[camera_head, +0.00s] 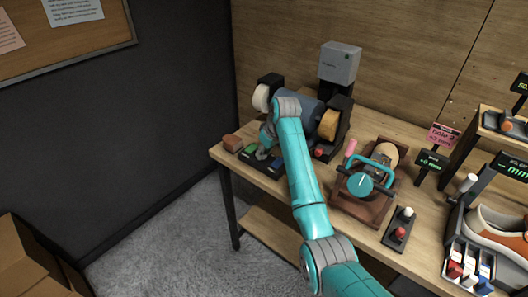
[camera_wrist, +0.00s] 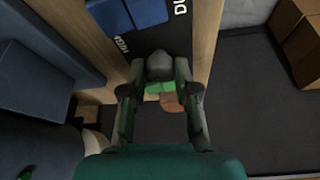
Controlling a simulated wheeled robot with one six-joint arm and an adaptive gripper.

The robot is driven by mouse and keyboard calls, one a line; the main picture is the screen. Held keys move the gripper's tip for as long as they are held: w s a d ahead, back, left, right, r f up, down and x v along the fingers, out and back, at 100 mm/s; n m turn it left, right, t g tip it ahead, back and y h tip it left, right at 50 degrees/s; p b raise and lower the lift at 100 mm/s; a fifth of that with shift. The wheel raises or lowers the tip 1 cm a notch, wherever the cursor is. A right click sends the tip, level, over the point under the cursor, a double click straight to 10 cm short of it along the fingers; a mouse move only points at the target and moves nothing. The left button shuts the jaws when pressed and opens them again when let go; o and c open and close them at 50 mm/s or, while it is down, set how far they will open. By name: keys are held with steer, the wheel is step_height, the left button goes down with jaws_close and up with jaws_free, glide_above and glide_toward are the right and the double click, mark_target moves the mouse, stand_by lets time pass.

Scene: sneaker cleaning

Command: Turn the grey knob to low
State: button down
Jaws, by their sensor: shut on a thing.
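My gripper (camera_head: 264,151) is at the far left part of the bench, over a dark tray-like panel (camera_head: 247,158) with green and blue blocks. In the wrist view, the two fingers (camera_wrist: 160,72) stand on either side of a rounded grey piece, which appears to be the grey knob (camera_wrist: 160,62). The gripper is shut on it. A green block (camera_wrist: 160,87) and a brown block (camera_wrist: 172,103) show just below it. White lettering on the panel is only partly visible. I cannot read the knob's setting, and the arm hides it in the head view.
A bench grinder with a white wheel (camera_head: 261,97) and a tan wheel (camera_head: 328,125) stands behind my gripper. A brown block (camera_head: 232,142) sits near the left edge. Open floor lies left of the bench.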

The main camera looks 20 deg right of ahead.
steer(key=c, duration=0.9)
jaws_free()
steer(key=shift+o, duration=0.2)
steer(key=v, duration=1.2)
